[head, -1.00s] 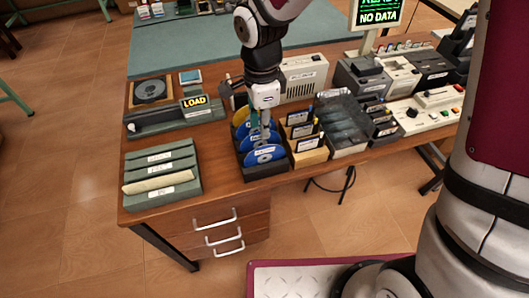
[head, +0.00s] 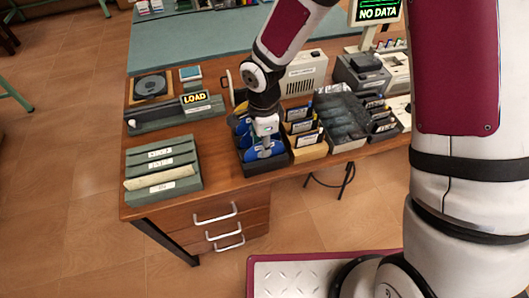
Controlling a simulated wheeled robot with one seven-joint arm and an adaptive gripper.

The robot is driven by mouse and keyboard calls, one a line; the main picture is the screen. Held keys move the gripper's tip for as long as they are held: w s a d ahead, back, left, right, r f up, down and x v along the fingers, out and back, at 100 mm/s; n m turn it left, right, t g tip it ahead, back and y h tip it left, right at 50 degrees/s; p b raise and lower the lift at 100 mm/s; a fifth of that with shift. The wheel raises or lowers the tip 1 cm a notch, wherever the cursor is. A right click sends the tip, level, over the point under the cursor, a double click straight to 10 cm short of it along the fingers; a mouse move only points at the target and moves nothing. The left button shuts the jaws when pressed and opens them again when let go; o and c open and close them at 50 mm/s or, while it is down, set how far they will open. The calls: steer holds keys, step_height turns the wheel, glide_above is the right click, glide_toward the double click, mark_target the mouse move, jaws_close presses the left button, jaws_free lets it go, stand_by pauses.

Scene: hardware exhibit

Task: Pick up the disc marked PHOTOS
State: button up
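Several blue discs (head: 251,155) stand upright in a black open box (head: 253,169) near the front edge of the desk. Their labels are too small to read, so I cannot tell which one is marked PHOTOS. A yellow disc behind them is mostly covered by my arm. My gripper (head: 265,147) reaches down into the box from above, over the front discs. Its fingers overlap the discs, and I cannot tell whether they are open or shut on one.
A green-grey sorter (head: 163,182) with slots stands left of the box. A wooden box of floppy disks (head: 312,152) stands close on the right, beside a dark tray (head: 340,120). The LOAD unit (head: 195,102) is behind left. Bare desk lies between sorter and box.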

jaws_close()
steer(key=shift+r, duration=0.1)
